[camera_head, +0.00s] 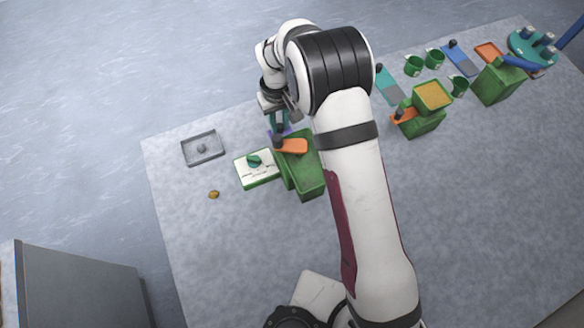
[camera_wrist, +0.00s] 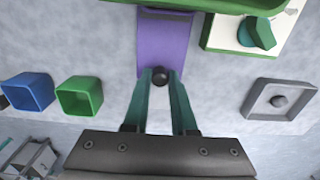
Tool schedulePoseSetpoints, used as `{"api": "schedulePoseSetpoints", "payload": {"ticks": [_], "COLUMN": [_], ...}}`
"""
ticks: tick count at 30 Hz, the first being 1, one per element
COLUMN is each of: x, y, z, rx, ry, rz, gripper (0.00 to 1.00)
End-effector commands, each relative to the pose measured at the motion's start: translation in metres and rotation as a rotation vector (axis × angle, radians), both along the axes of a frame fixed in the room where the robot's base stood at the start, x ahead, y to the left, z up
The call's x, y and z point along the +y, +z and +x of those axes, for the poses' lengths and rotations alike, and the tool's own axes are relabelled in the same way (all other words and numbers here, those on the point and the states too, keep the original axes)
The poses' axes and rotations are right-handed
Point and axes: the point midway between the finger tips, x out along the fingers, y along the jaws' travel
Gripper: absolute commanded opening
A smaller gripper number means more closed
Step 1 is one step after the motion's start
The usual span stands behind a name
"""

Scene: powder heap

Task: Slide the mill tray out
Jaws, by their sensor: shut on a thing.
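The mill (camera_head: 310,178) is a green block near the table's far edge, partly behind my arm, with an orange part (camera_head: 292,146) on it. Its purple tray (camera_wrist: 165,38) reaches out from under the green body (camera_wrist: 200,4) in the wrist view. A round black knob (camera_wrist: 160,72) sits at the tray's near end. My gripper (camera_wrist: 160,78) is shut on this knob, one teal finger on each side. In the head view my gripper (camera_head: 279,122) is at the mill's far side, and little of the tray shows there.
A grey tray with a knob (camera_wrist: 256,112) and a white panel with a green knob (camera_head: 243,179) stand beside the mill. A small yellow-brown piece (camera_head: 214,194) lies nearby. Blue (camera_wrist: 28,92) and green (camera_wrist: 79,98) cups stand left in the wrist view.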

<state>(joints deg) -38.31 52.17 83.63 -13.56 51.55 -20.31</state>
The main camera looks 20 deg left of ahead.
Motion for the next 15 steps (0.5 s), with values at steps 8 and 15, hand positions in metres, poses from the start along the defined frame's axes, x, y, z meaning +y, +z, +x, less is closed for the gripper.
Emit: {"api": "schedulePoseSetpoints", "payload": {"ticks": [8,15], "x": [0.016,0.03], "y": [0.0,0.0], "z": [0.016,0.031], "rx": [-0.001,-0.003], "ry": [0.0,0.001], "rz": [0.001,0.001], "gripper": [0.0,0.0]}}
